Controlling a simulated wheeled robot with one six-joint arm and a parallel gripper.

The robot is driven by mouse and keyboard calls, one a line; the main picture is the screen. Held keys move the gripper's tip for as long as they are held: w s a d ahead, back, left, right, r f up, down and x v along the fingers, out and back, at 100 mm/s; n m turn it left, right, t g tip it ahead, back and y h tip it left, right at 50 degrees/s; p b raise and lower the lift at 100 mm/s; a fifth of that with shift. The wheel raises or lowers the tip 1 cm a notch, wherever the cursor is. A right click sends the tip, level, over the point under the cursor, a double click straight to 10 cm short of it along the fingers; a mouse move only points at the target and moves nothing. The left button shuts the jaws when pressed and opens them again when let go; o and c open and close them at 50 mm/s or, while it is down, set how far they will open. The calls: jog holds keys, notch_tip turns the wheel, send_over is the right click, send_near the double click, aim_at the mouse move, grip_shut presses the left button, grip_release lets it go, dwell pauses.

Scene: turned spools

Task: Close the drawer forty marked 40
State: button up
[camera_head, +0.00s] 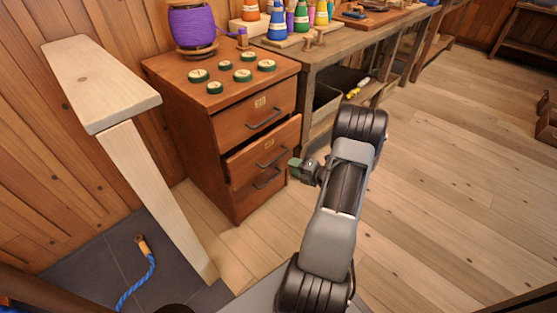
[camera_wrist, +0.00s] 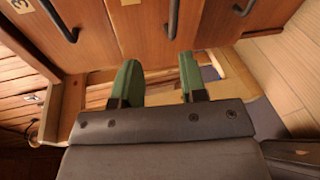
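A brown wooden cabinet (camera_head: 190,125) has three drawers with dark bar handles. The middle drawer (camera_head: 250,160) stands pulled out a little. The top drawer (camera_head: 245,118) and bottom drawer (camera_head: 248,194) look flush. Small yellowish labels show on the top and middle drawers; I cannot read 40 on any of them. My gripper (camera_head: 295,168) is at the right edge of the middle drawer's front; I cannot tell if it touches. In the wrist view its two green fingers (camera_wrist: 158,80) are apart with nothing held between them, and drawer fronts with handles (camera_wrist: 173,20) lie beyond.
Green-rimmed discs (camera_head: 243,76) and a purple spool (camera_head: 192,28) stand on the cabinet. A workbench (camera_head: 340,45) with coloured spools adjoins it at right. A pale wooden post (camera_head: 150,185) stands at left. The plank floor (camera_head: 455,180) at right is clear.

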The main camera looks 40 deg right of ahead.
aim_at(278, 157)
jog(key=w+f+m+b, duration=0.1)
jog(key=w, duration=0.3)
jog(key=w+f+m+h+b, duration=0.1)
jog(key=w+f+b, duration=0.1)
jog(key=w, duration=0.2)
jog(key=w+f+m+b, duration=0.1)
jog(key=w+f+b, duration=0.1)
jog(key=w, duration=0.2)
jog(key=shift+w+d+t+h, duration=0.1)
jog(key=shift+d+t+h, duration=0.2)
jog(key=shift+h, duration=0.1)
jog(key=shift+c, duration=0.4)
grip_shut()
jog(key=shift+a, duration=0.1)
